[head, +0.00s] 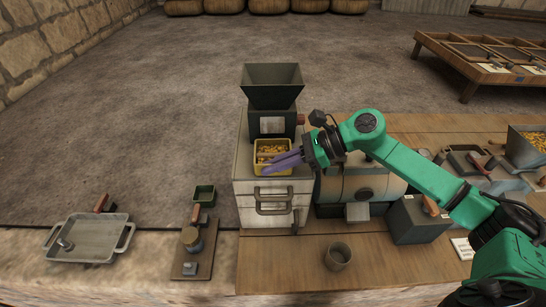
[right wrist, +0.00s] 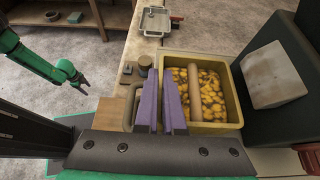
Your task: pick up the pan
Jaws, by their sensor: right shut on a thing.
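The yellow square pan (head: 257,146) stands on top of the pale cabinet, in front of the dark hopper, and holds many yellow-brown pieces. In the right wrist view the pan (right wrist: 236,124) shows its rim and a rounded bar across its inside. My right gripper (head: 284,161) reaches in from the right with its purple fingers at the pan's near side. In the right wrist view the fingers (right wrist: 161,104) straddle the pan's side wall and are shut on it. My left gripper (right wrist: 79,83) shows small at the left of the right wrist view, away from the pan; its opening is unclear.
The dark hopper (head: 272,78) stands close behind the pan. The cabinet (head: 245,190) has drawer handles in front. A wooden barrel (head: 350,186) lies to its right. A cup (head: 338,257) stands in front.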

